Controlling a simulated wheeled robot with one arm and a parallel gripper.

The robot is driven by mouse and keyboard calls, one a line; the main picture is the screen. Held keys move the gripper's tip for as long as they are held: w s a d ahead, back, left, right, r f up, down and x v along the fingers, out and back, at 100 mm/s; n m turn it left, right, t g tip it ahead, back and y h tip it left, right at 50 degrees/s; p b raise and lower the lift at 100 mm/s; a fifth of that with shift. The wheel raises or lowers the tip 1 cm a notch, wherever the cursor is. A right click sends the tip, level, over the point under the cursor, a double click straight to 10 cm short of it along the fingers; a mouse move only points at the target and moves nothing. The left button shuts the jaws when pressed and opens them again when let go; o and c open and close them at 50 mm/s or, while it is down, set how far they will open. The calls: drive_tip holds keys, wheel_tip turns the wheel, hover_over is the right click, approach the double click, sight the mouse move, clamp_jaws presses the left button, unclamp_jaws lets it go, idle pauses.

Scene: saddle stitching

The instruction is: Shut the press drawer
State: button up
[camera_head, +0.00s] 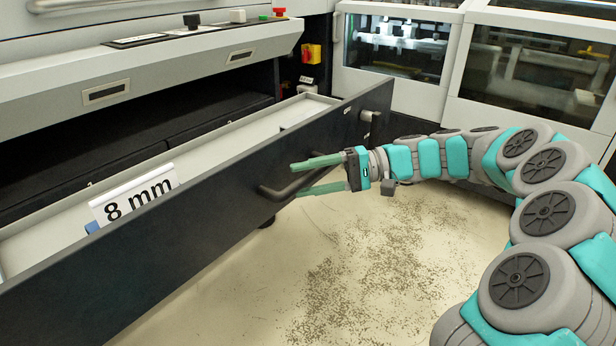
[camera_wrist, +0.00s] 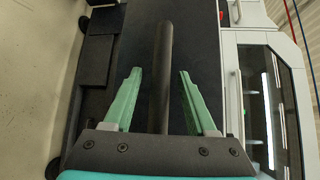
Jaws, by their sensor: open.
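The press drawer (camera_head: 215,204) is pulled out from the press; its dark front panel faces my arm. Its black bar handle (camera_head: 290,187) sits on the front panel. My gripper (camera_head: 303,175) is open at the handle, with its green fingers pointing at the drawer front. In the wrist view, the handle (camera_wrist: 166,75) runs between the two spread fingers of my gripper (camera_wrist: 160,88), with a gap on each side. I cannot tell whether the fingertips touch the panel. A white label reading "8 mm" (camera_head: 138,200) stands inside the drawer.
The press body (camera_head: 130,85) rises behind the drawer, with a dark opening under its grey panel. A red and yellow switch (camera_head: 311,54) is on it. Cabinets with windows (camera_head: 540,75) stand at the back right. The pale floor (camera_head: 370,260), scattered with specks, is clear before the drawer.

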clamp_jaws()
idle(0.4)
idle(1.0)
